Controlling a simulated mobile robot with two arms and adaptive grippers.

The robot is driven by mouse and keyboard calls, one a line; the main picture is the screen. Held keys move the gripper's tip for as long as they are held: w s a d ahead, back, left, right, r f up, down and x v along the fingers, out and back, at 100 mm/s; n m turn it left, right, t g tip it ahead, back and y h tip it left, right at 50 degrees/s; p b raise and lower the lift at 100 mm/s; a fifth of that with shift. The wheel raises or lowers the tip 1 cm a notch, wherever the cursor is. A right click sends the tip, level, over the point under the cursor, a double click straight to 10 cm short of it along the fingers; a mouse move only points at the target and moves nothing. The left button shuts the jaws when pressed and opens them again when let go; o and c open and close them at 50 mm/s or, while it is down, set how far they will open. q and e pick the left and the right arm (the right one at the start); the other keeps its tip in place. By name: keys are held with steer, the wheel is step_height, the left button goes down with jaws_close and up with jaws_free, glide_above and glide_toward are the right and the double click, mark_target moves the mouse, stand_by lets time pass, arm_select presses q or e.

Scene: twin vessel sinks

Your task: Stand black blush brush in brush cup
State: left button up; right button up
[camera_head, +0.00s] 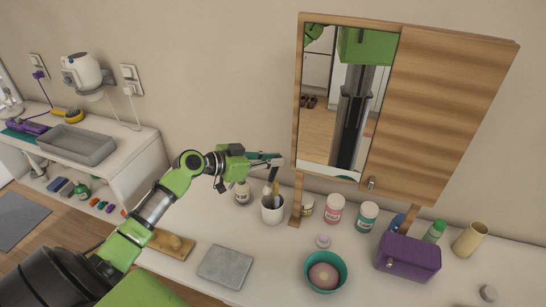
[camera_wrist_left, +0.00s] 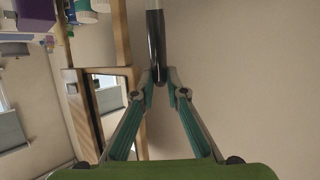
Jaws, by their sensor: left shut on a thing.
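My left gripper (camera_head: 272,160) is shut on the black blush brush (camera_wrist_left: 155,45), which shows as a dark rod between the fingertips in the left wrist view. The left gripper (camera_wrist_left: 164,82) grips it near one end. In the head view the gripper is above the white brush cup (camera_head: 272,212) on the counter, and a dark length below the fingers seems to be the brush. The cup stands upright with handles or brushes showing at its mouth. I cannot tell whether the held brush is inside the rim. My right gripper is not in view.
A mirror cabinet (camera_head: 440,105) is close right of the gripper.

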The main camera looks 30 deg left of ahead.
arm_select(q)
steer(key=shift+f, duration=0.2)
